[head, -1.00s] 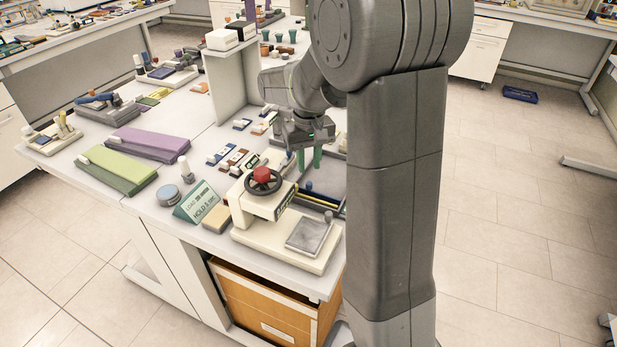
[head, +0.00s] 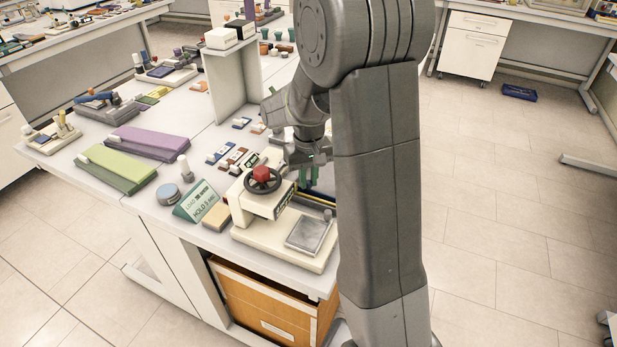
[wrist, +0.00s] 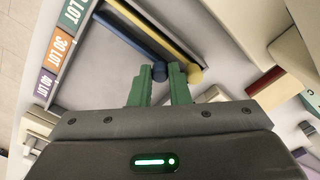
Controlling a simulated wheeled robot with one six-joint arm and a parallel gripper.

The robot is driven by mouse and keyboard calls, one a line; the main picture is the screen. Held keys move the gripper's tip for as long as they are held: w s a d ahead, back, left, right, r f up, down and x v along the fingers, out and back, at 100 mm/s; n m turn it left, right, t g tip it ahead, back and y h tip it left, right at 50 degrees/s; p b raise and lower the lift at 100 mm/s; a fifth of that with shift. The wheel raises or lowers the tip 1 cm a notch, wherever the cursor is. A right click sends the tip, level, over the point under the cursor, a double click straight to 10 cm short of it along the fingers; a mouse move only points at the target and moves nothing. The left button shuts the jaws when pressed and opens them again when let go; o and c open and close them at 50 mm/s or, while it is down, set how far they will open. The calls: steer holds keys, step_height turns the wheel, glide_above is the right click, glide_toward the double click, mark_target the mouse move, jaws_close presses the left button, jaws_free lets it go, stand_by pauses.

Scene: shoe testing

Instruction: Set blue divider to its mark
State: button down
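The blue divider (wrist: 128,42) is a long dark blue bar with a round blue knob at its near end, seen in the wrist view. It lies alongside a yellow bar (wrist: 172,48) that also ends in a round knob. My gripper (wrist: 161,68) has two green fingers, apart, with the blue knob showing in the gap between their tips. I see no clear contact with the knob. In the head view my gripper (head: 308,172) points down behind the cream press, which partly hides it and the dividers. I cannot make out the divider's mark.
The cream press (head: 262,203) with a red-topped black wheel stands close in front of my gripper. A green sign (head: 195,202) stands to its left. Labelled lot blocks (wrist: 60,48) lie left of the dividers. A cream block (wrist: 293,55) and a red bar (wrist: 264,82) lie to the right.

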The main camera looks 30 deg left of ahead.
steer(key=w, duration=0.3)
steer(key=w+a+p, duration=0.1)
steer(key=w, duration=0.7)
steer(key=shift+a+p, duration=0.15)
steer(key=shift+p, duration=0.25)
steer(key=c, duration=1.6)
jaws_free()
steer(key=shift+c, duration=0.2)
step_height(320, 180, up, 14)
steer(key=b, duration=0.1)
steer(key=shift+f, duration=0.2)
